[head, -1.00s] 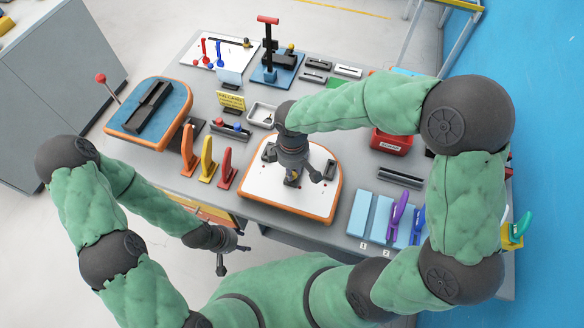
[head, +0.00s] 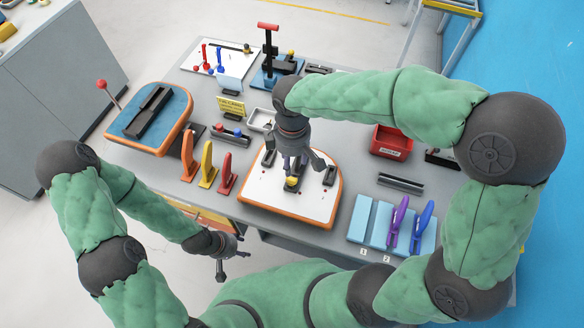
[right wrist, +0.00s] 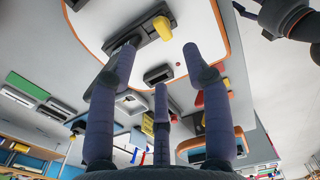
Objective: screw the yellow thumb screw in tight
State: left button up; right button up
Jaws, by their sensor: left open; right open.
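The yellow thumb screw (head: 292,183) sits on a dark block on the white, orange-edged board (head: 262,196) in the head view. In the right wrist view the yellow thumb screw (right wrist: 163,27) stands on a dark bracket (right wrist: 148,38), beyond the fingers. My right gripper (head: 305,172) is open and empty, above the board just behind the screw. Its spread fingers (right wrist: 160,90) show in the right wrist view, apart from the screw. My left gripper (head: 232,258) is open and empty, low in front of the bench's edge.
Orange, yellow and red upright clamps (head: 207,165) stand left of the board. A blue board (head: 132,118) with a black rail is further left. Light blue blocks (head: 360,217) with purple and blue handles lie at right. A red bin (head: 390,142) stands behind them.

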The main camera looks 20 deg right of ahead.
jog(key=shift+r, duration=1.8)
